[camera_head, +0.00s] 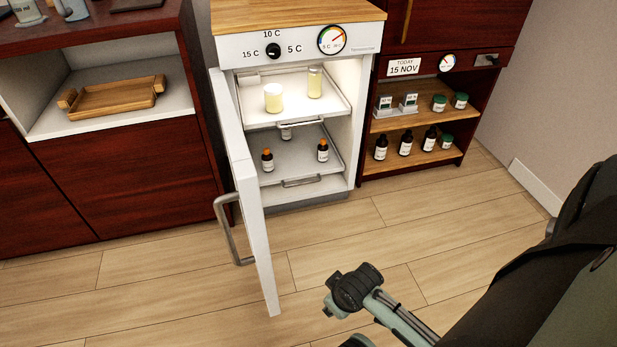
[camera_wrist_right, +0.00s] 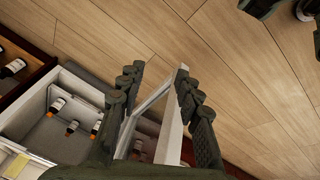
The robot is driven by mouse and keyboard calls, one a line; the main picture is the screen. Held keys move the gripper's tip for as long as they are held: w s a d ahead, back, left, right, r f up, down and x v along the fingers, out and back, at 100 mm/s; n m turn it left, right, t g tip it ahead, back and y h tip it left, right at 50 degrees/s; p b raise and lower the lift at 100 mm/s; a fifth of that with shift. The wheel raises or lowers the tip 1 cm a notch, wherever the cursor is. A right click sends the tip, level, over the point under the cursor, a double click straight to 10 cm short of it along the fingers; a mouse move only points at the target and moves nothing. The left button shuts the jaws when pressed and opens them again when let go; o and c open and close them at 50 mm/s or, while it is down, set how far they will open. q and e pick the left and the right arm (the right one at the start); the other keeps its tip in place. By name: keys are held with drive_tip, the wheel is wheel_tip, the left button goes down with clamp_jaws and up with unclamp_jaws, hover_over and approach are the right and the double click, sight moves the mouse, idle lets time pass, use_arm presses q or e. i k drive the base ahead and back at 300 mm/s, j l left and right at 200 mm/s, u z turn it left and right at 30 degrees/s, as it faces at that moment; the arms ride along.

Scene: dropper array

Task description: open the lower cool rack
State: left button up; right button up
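The cool cabinet (camera_head: 357,120) has its white door (camera_head: 252,220) swung open. The lower cool rack (camera_head: 291,162) is a pale tray inside, with a grey bar handle (camera_head: 301,182) at its front. It bears dropper bottles with orange caps, such as one at the left (camera_head: 267,161) and one at the right (camera_head: 323,151). In the right wrist view the rack (camera_wrist_right: 40,140) lies at the lower left. My right gripper (camera_wrist_right: 158,78) is open with nothing clasped. The door (camera_wrist_right: 170,125) shows between its fingers; depth is unclear. My left gripper is not in view.
The upper rack (camera_head: 338,103) bears two pale yellow jars. The open door, with its long handle (camera_head: 230,232), stands out at the left of the opening. Shelves with bottles (camera_head: 405,143) stand at the right. The wood floor in front is clear.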

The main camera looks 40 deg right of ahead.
sight(294, 159)
drive_tip(key=i+l, duration=0.1)
drive_tip(key=l, duration=1.05)
drive_tip(key=i+l, duration=0.15)
drive_tip(key=l, duration=0.4)
drive_tip(key=i+l, duration=0.1)
drive_tip(key=l, duration=0.45)
